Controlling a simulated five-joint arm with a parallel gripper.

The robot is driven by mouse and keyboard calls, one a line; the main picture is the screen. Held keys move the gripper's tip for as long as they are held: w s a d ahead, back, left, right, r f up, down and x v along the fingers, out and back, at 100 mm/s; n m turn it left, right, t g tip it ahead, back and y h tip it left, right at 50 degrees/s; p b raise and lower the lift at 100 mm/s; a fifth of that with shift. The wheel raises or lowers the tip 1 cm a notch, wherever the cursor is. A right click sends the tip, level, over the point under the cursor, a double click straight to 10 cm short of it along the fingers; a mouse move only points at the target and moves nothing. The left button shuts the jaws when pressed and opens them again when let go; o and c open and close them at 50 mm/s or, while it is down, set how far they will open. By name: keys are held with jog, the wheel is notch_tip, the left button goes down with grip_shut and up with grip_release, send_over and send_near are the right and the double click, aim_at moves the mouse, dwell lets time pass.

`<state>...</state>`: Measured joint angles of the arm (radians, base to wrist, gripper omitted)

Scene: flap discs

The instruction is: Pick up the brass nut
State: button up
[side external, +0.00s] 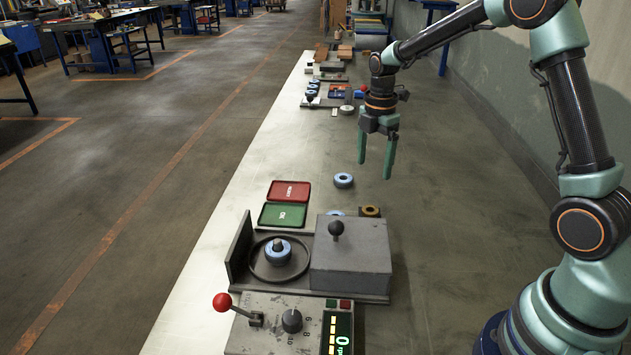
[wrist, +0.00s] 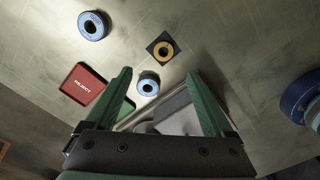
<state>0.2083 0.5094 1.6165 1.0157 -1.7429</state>
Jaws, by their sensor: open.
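The brass nut (side external: 370,208) is a small yellow ring on a dark square block on the bench, just behind the grey box in the side view. In the wrist view the brass nut (wrist: 156,48) lies flat on its dark block, ahead of the fingertips. My gripper (side external: 375,168) is open and points down, with nothing between its fingers. It hangs above the bench, apart from the nut. In the wrist view my gripper (wrist: 159,74) frames a blue disc between its fingers in the picture.
Blue discs lie on the bench (side external: 343,180) and partly hidden behind the grey box (side external: 350,260); another sits on the spindle (side external: 278,252). Red (side external: 289,192) and green (side external: 283,215) trays lie left. A control panel (side external: 270,325) stands in front. The bench right of the nut is clear.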

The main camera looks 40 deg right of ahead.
send_over(370, 212)
jog(key=w+d, duration=0.1)
jog(key=d, duration=0.1)
notch_tip(370, 212, down, 7)
jog(key=shift+a+r, duration=0.1)
jog(key=shift+a, duration=0.05)
jog(key=shift+s+a+f, duration=0.1)
jog(key=shift+a+f, duration=0.1)
jog(key=shift+f, duration=1.15)
jog(key=shift+s+a+f, duration=0.1)
jog(key=shift+a+f, duration=0.1)
jog(key=shift+f, duration=1.1)
grip_shut()
jog(key=shift+r, duration=0.1)
